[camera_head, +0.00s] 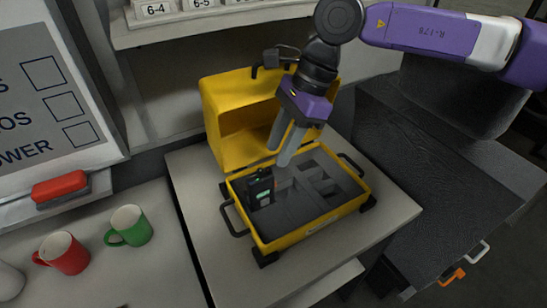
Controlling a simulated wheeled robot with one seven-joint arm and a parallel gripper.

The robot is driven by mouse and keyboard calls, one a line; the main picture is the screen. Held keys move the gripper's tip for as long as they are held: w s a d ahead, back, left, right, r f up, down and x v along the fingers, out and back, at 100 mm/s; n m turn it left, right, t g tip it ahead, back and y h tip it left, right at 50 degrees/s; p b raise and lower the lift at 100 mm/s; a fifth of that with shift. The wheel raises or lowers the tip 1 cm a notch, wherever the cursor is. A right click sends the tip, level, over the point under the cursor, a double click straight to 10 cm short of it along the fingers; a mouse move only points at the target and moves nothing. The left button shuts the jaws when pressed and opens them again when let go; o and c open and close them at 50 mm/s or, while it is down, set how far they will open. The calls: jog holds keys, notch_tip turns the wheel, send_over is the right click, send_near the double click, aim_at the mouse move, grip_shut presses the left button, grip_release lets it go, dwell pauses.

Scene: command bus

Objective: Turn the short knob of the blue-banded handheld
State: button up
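A black handheld (260,187) stands in the left part of an open yellow case (291,238), in the grey foam. It has a small green-lit display on its front. Its knobs and any blue band are too small to make out. My gripper (278,157) points down over the back of the case, above and to the right of the handheld. Its two grey fingers are apart with nothing seen between them. It looks clear of the handheld.
The case's raised yellow lid (225,130) stands behind my gripper. Other foam compartments right of the handheld look empty. The case sits on a light table (205,225). A green mug (129,226) and a red mug (65,253) stand on the left counter, below a red-handled eraser (60,187).

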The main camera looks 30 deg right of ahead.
aim_at(270, 168)
jog(key=shift+x, duration=1.9)
grip_shut()
